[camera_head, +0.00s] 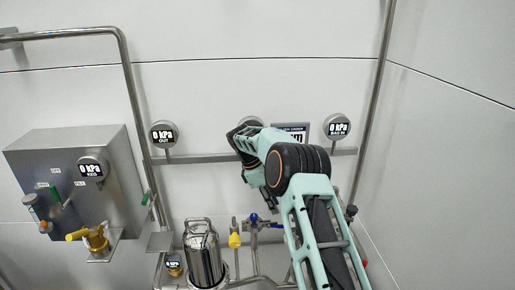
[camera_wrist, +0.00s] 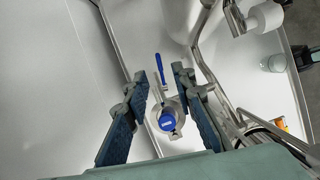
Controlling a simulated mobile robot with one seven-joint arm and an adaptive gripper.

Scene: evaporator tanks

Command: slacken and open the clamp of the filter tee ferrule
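My gripper (camera_wrist: 160,74) is open, with its two blue-padded fingers apart and nothing gripped. In the wrist view, a round metal fitting with a blue cap (camera_wrist: 167,121) shows between the fingers, further off. A blue lever (camera_wrist: 159,66) stands just beyond it. I cannot tell for certain which part is the filter tee ferrule clamp, nor whether it is slack. In the head view, my gripper (camera_head: 270,198) points down above the pipework, partly hidden by my arm. A small blue cap (camera_head: 254,217) and a blue lever (camera_head: 276,226) show just below and beside it.
A polished metal canister (camera_head: 203,255) stands left of the pipework, with a yellow-handled valve (camera_head: 235,240) between. A steel box (camera_head: 75,180) is at the left. Gauges (camera_head: 164,133) line a wall rail. A vertical pipe (camera_head: 373,95) rises at the right. Bent pipes (camera_wrist: 212,75) run close by the right finger.

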